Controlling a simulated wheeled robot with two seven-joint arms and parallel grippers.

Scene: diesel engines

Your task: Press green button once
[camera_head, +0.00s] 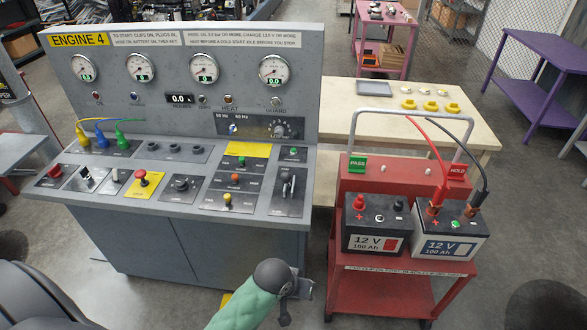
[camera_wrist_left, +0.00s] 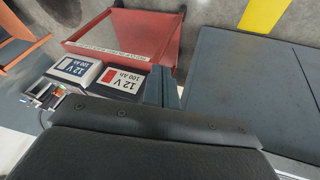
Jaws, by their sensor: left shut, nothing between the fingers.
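The grey engine console (camera_head: 190,205) carries several controls. A small green button (camera_head: 242,161) sits on a panel below a yellow plate. A second small green control (camera_head: 293,151) sits to its right on its own small panel. Which one is the task's button I cannot tell from the labels. My left gripper (camera_wrist_left: 163,88) shows in the left wrist view with its two blue-grey fingers together and nothing between them. It is apart from the console top. In the head view a green-sleeved arm of mine reaches up from the bottom, in front of the console. My right gripper is not visible.
A red cart (camera_head: 385,290) with two 12 V batteries (camera_head: 377,235) and clamps stands right of the console. A red mushroom button (camera_head: 141,178) is on the console's yellow plate. A pale table (camera_head: 340,95) stands behind the cart.

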